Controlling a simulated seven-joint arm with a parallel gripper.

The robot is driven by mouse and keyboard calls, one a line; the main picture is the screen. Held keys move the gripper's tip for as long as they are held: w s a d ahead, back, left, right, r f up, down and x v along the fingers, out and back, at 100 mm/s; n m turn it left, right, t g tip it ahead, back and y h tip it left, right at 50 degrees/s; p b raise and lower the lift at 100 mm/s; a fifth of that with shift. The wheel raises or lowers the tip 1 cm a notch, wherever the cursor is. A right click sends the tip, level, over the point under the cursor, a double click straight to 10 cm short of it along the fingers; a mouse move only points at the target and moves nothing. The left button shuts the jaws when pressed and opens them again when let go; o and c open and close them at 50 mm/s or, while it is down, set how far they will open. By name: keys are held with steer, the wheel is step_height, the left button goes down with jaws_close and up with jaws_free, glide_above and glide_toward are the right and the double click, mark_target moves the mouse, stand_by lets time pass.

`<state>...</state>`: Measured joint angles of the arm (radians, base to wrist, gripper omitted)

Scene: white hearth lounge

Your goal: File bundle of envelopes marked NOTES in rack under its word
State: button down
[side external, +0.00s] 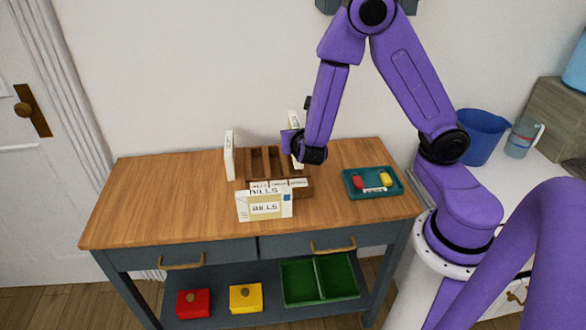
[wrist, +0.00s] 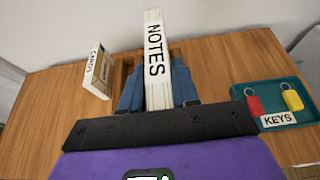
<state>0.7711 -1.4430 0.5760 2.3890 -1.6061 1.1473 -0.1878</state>
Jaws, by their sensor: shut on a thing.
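My gripper (wrist: 158,100) is shut on the bundle of envelopes marked NOTES (wrist: 156,50), which stands upright between its blue fingers in the wrist view. In the side view the bundle is a pale strip (side external: 294,122) at the right end of the wooden rack (side external: 292,188), mostly hidden by my gripper (side external: 300,148). I cannot tell how far its lower end is inside a compartment. The rack has dark open compartments and small white word labels (side external: 280,183) on its front, too small to read surely. Part of the rack shows behind the bundle in the wrist view.
A teal tray (side external: 350,190) with red and yellow key tags lies to the right. The table's left side (side external: 150,205) is clear.

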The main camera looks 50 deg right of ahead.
steer(key=s+d+r, duration=0.1)
steer(key=s+d, duration=0.2)
steer(key=s, duration=0.5)
steer(key=shift+w+d+f, duration=0.5)
steer(key=shift+w+f, duration=1.1)
steer(key=shift+w, duration=0.6)
steer(key=shift+w+d+f, duration=0.5)
steer(key=shift+w+f, duration=1.05)
steer(key=shift+w, duration=0.65)
steer(key=shift+w+d+f, duration=0.5)
steer(key=shift+w+f, duration=1.1)
steer(key=shift+w, duration=0.6)
steer(key=shift+f, duration=1.55)
steer(key=shift+f, duration=0.1)
steer(key=c, duration=0.8)
jaws_free()
steer(key=shift+c, duration=0.2)
